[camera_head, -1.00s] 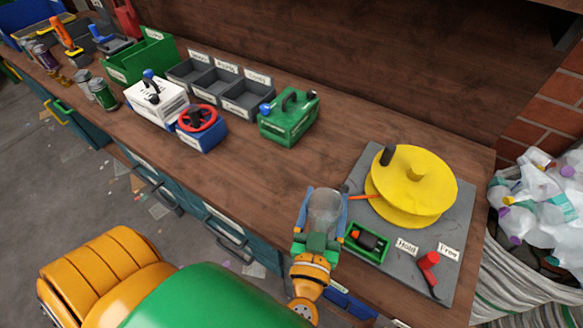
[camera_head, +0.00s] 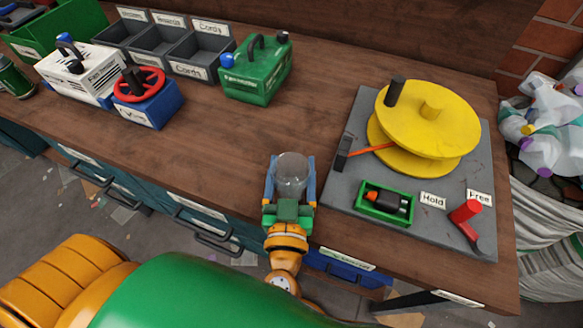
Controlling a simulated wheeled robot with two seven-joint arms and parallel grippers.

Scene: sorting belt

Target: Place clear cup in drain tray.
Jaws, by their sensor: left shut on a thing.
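The clear cup (camera_head: 292,174) is see-through and looks upright. My left gripper (camera_head: 290,180) is shut on it, with blue fingers on either side. The gripper and cup are over the front edge of the wooden bench, left of the grey board; I cannot tell whether the cup touches the bench. I cannot pick out a drain tray for certain in this view. My right gripper is not in view.
A grey board (camera_head: 350,185) carries a yellow wheel (camera_head: 430,120), a small green box (camera_head: 385,203) and a red lever (camera_head: 466,211). A green canister (camera_head: 255,75), a blue box with red valve (camera_head: 150,105) and grey bins (camera_head: 195,50) stand behind left. Bare bench lies between.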

